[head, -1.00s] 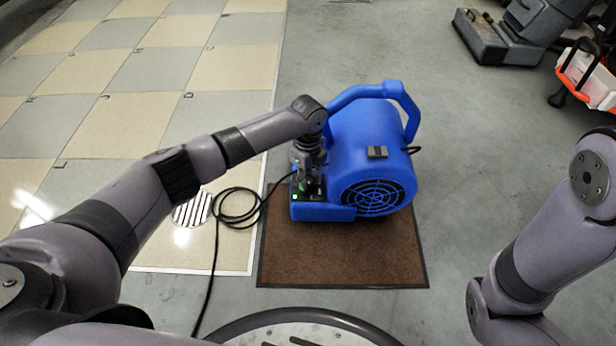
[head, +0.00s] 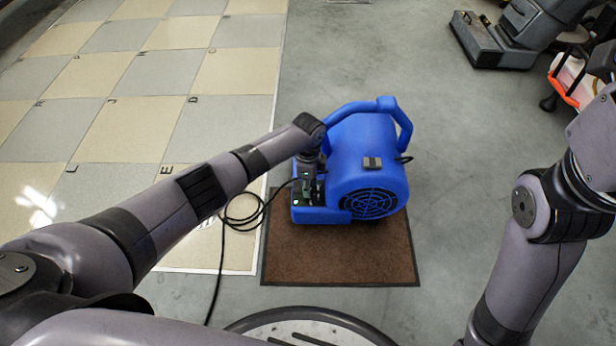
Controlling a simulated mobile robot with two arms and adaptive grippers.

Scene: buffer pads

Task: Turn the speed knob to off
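A blue blower fan (head: 365,160) with a round grille and a top handle stands on a brown mat. Its control panel (head: 308,198), with a small green light, is at its left front. My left gripper (head: 309,190) points down at the panel. The speed knob is hidden or too small to make out beneath the gripper. I cannot tell whether the fingers are open or shut, or whether they touch the knob. My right arm shows at the right, but its gripper is out of view.
The brown mat (head: 340,255) lies under the blower on grey floor. A black cord (head: 217,270) loops on the floor left of the mat. A grey floor machine (head: 495,42) and an orange-and-white item (head: 572,82) stand at the far right.

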